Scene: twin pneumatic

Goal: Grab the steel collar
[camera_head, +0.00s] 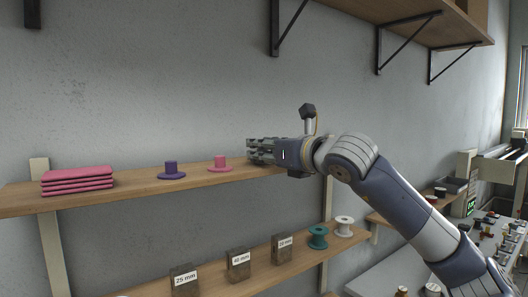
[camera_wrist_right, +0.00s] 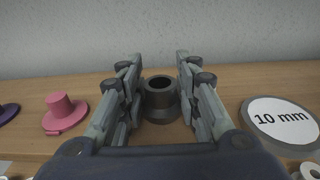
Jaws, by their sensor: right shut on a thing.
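The steel collar (camera_wrist_right: 160,84), a dark grey ring with a round bore and a wider flange at its base, is upright between the fingers of my right gripper (camera_wrist_right: 158,90) in the right wrist view. My right gripper is shut on it, with one finger on each side. In the head view my right gripper (camera_head: 250,151) is at the upper wooden shelf (camera_head: 130,190), reaching in from the right. The collar cannot be made out there behind the fingers. My left gripper is not in view.
A pink flanged piece (camera_head: 219,163) and a purple one (camera_head: 171,170) stand left of my right gripper, beside pink stacked slabs (camera_head: 77,180). A disc marked 10 mm (camera_wrist_right: 281,122) lies right of the collar. Labelled blocks (camera_head: 238,265) and spools (camera_head: 318,238) occupy the lower shelf.

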